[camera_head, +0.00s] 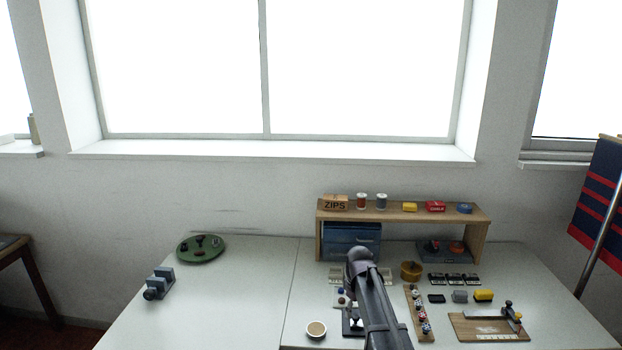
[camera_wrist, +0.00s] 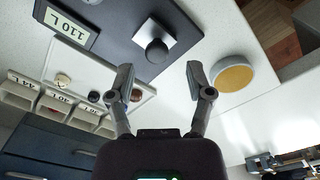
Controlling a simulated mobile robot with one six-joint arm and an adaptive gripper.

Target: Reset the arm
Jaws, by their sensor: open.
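My arm (camera_head: 378,305) reaches over the right part of the white table in the head view. Its end hides the spot below it, and I cannot make out the fingers there. In the wrist view my gripper (camera_wrist: 160,80) is open, with its two fingers apart and nothing between them. Beyond the fingertips is a dark plate (camera_wrist: 115,35) with a pale square and a dark round knob (camera_wrist: 157,52). A round cup with a tan inside (camera_wrist: 232,77) is beside the right finger. A small tray with buttons (camera_wrist: 62,80) is left of the left finger.
A wooden shelf (camera_head: 400,211) with spools and small boxes stands behind my arm, over blue drawers (camera_head: 352,243). A wooden strip (camera_head: 418,310), a round wooden pot (camera_head: 411,270) and a wooden board (camera_head: 489,327) are to the right. The table's left middle is clear.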

